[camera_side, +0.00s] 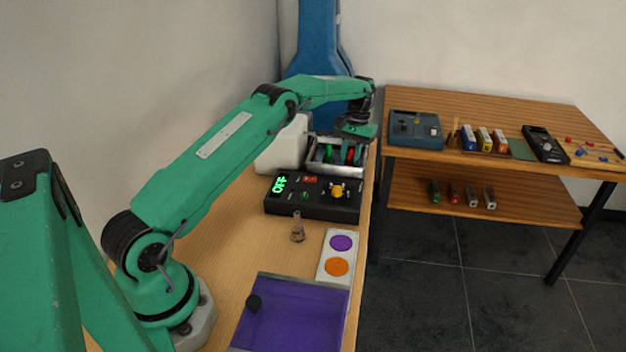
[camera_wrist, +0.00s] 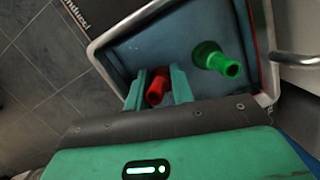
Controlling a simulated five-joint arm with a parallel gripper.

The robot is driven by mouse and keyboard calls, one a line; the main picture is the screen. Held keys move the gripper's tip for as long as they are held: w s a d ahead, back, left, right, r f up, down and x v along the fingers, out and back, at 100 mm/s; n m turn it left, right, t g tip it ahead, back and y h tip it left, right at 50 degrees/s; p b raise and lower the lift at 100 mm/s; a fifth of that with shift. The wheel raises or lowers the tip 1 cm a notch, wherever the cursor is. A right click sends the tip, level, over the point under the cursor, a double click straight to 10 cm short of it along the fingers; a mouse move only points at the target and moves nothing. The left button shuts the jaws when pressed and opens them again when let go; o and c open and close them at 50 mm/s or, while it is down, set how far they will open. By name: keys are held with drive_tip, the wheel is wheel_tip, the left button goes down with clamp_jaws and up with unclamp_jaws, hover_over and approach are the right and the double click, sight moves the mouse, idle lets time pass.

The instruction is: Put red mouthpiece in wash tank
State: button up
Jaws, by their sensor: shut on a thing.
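The wash tank is a metal-rimmed basin (camera_side: 333,170) at the far end of the bench; its rim also shows in the wrist view (camera_wrist: 112,36). The red mouthpiece (camera_wrist: 156,88) is between the green fingers of my gripper (camera_wrist: 157,86), which is shut on it. In the side view the red mouthpiece (camera_side: 350,154) shows small below my gripper (camera_side: 351,153), over or within the tank opening. I cannot tell whether it touches the tank floor. A green mouthpiece (camera_wrist: 218,61) is in the tank, to the right of my fingers in the wrist view.
A black control box (camera_side: 312,207) reading OFF stands just in front of the tank. A white block (camera_side: 277,153) is behind-left. Nearer lie a small brown piece (camera_side: 298,231), a white two-disc plate (camera_side: 324,273) and a purple tray (camera_side: 295,320). A separate wooden table (camera_side: 470,108) stands right.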

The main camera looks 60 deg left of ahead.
drive_tip(key=o, duration=1)
drive_tip(key=shift+o, duration=0.2)
drive_tip(key=shift+d, duration=0.1)
drive_tip(key=shift+w, duration=0.1)
drive_tip(key=shift+w+r, duration=0.15)
drive_tip(key=shift+r, duration=0.6)
drive_tip(key=r, duration=0.5)
drive_tip(key=shift+a+r, duration=0.25)
drive_tip(key=shift+r, duration=1.4)
